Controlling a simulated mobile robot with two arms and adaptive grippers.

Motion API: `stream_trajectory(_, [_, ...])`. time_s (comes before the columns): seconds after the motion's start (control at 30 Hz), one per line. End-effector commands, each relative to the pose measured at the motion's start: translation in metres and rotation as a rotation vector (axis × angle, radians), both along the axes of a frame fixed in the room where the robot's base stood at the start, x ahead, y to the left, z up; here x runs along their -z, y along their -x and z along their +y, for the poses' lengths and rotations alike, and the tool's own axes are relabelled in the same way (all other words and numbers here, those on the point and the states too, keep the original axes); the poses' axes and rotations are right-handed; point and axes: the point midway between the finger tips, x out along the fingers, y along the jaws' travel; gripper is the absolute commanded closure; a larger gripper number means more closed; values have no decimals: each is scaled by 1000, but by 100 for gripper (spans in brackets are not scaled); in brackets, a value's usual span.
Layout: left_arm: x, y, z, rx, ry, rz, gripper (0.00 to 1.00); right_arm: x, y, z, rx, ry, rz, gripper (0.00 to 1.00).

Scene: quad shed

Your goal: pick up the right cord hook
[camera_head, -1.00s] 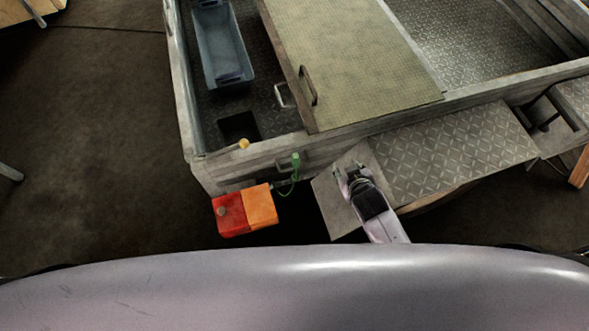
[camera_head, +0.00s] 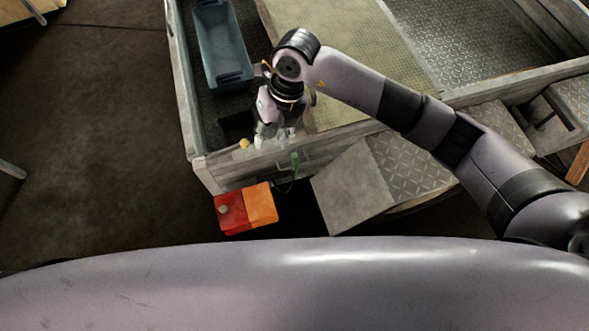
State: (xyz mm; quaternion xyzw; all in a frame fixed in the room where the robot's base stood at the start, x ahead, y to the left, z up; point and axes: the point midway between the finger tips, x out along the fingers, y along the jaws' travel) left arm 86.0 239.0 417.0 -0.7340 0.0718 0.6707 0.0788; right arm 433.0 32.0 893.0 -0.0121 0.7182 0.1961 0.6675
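My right gripper (camera_head: 274,137) points down at the near wall of the grey metal trailer bed, close to its left corner. Its two fingers are spread apart, and I see nothing held between them. I cannot make out a clear cord hook; the gripper and wrist cover the part of the bed just behind the near wall. A green cord (camera_head: 295,160) hangs on the outside of the near wall, just right of and below the fingers. My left gripper is not in view.
A red and orange box (camera_head: 246,208) stands in front of the near wall. A small yellow knob (camera_head: 244,143) sits left of the gripper. A blue-grey tray (camera_head: 222,45) lies in the bed. A patterned metal plate (camera_head: 408,165) is at the right.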

Motion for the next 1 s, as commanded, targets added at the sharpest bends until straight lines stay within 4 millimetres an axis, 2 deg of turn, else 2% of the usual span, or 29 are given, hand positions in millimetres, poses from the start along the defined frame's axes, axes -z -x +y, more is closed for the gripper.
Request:
stream_trajectory(0.03, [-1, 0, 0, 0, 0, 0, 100, -3, -11, -18, 8, 91, -42, 62])
stream_trajectory(0.1, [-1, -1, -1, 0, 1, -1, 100, -5, -21, -36, 23, 184, -81, 62])
stream_trajectory(0.2, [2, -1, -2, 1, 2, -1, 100, -2, -27, -49, 37, 248, -103, 62])
stream_trajectory(0.27, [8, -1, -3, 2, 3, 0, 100, 6, -28, -51, 39, 257, -105, 62])
stream_trajectory(0.6, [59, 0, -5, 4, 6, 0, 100, 83, -28, -50, 37, 251, -102, 62])
stream_trajectory(0.7, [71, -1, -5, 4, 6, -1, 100, 100, -28, -51, 38, 252, -104, 62])
stream_trajectory(0.8, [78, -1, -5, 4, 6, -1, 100, 111, -28, -50, 38, 250, -104, 62])
stream_trajectory(1.0, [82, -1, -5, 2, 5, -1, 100, 118, -28, -50, 37, 250, -104, 62])
